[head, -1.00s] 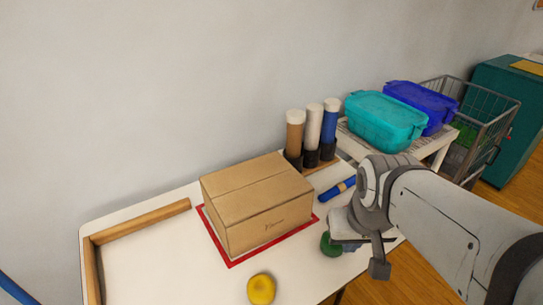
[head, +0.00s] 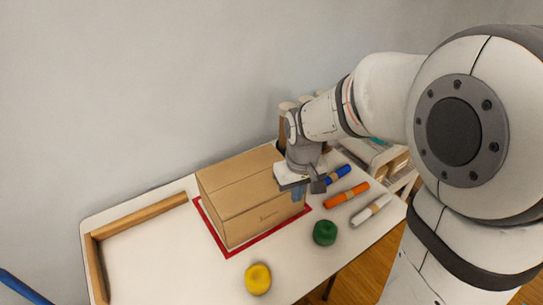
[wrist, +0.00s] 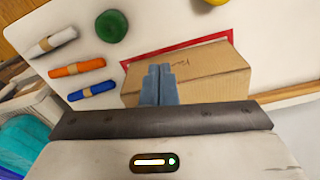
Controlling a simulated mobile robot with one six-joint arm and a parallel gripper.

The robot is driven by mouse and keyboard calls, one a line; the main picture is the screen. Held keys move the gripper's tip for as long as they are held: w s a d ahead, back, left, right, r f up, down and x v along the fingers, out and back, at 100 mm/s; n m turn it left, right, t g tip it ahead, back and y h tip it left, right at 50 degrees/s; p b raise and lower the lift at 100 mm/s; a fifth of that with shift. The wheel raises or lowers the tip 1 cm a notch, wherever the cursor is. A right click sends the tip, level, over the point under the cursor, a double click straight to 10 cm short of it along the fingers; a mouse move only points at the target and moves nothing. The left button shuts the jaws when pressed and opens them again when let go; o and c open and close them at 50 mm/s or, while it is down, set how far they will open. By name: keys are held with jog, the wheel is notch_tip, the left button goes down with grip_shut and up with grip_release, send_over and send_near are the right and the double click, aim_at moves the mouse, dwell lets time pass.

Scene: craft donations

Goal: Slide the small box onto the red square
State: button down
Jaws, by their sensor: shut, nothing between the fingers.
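The small brown cardboard box (head: 235,195) sits on the white table over the red square (head: 262,237). The red outline shows along the box's left and front sides, just outside it; the back part is hidden by the box. In the wrist view the box (wrist: 212,72) has a red strip (wrist: 190,47) beyond it. My gripper (head: 299,194) is shut and empty, pointing down at the box's right end. In the wrist view its fingertips (wrist: 160,70) overlap the box; I cannot tell whether they touch it.
Blue (head: 337,175), orange (head: 346,195) and white (head: 372,210) rolls lie right of the box. A green round thing (head: 325,232) and a yellow one (head: 258,278) are in front. A wooden rail (head: 140,216) edges the left side, with bare table beside it.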

aim_at(266, 199)
jog(key=w+a+f+n+p, duration=0.1)
jog(key=w+a+f+p, duration=0.1)
jog(key=f, duration=0.5)
jog(key=w+a+f+p, duration=0.2)
jog(key=w+a+f, duration=0.3)
jog(key=f, duration=0.2)
jog(key=shift+w+n+g, duration=0.2)
jog(key=shift+n+g, duration=0.2)
jog(key=shift+w+a+b, duration=0.2)
jog(key=shift+w+a, duration=0.05)
jog(key=shift+w, duration=0.25)
jog(key=shift+w+a+b, duration=0.2)
jog(key=shift+w+a, duration=0.05)
jog(key=shift+w, duration=0.25)
